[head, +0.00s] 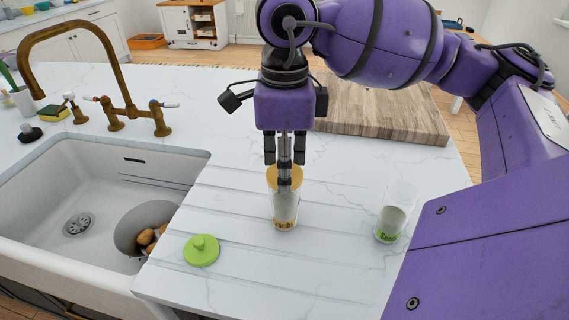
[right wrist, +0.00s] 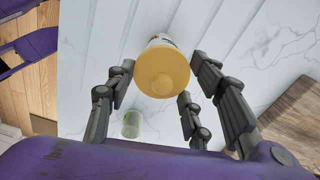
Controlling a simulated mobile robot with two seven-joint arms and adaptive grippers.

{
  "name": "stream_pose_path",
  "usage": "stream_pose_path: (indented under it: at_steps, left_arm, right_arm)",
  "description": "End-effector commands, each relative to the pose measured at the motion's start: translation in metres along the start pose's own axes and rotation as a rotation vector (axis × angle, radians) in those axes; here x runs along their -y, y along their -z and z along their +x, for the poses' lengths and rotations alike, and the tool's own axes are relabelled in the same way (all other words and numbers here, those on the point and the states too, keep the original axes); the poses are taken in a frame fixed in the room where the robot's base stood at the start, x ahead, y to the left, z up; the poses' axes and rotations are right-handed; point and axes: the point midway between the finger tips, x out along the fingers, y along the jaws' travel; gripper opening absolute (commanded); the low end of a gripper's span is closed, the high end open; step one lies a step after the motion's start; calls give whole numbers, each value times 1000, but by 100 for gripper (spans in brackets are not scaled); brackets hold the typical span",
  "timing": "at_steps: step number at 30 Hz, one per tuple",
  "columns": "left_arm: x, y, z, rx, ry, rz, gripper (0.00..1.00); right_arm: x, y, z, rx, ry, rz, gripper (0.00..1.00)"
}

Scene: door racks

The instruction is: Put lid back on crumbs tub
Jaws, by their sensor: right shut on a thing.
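The crumbs tub (head: 284,212) is a clear jar with orange lettering, upright on the white counter. I cannot tell whether the lid is fully seated. My right gripper (head: 285,180) points straight down over the tub, shut on the yellow lid, with its fingers partly hiding it. In the right wrist view the fingers (right wrist: 162,85) stand around the lid. My left gripper is not in view.
A green lid (head: 202,250) lies on the counter to the left. An open clear tub with green lettering (head: 396,213) stands to the right. A sink (head: 60,190) with a bowl of brown items is at left. A wooden board (head: 380,110) lies behind.

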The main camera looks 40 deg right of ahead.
Motion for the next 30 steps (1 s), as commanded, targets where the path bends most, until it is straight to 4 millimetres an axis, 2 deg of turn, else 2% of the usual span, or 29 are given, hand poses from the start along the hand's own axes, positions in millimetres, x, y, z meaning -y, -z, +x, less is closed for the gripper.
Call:
stream_pose_path:
  at_steps: [7, 8, 12, 19, 20, 24, 30]
  left_arm:
    - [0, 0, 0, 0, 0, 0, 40]
    - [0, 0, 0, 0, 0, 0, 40]
    - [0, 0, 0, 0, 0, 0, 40]
    - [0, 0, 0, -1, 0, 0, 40]
    - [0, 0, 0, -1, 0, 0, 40]
    - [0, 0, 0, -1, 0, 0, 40]
    - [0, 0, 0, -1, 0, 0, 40]
  right_arm:
    - [0, 0, 0, 0, 0, 0, 34]
    - [0, 0, 0, 0, 0, 0, 51]
    - [0, 0, 0, 0, 0, 0, 69]
    - [0, 0, 0, 0, 0, 0, 70]
    - [0, 0, 0, 0, 0, 0, 71]
    - [0, 0, 0, 0, 0, 0, 89]
    - [0, 0, 0, 0, 0, 0, 89]
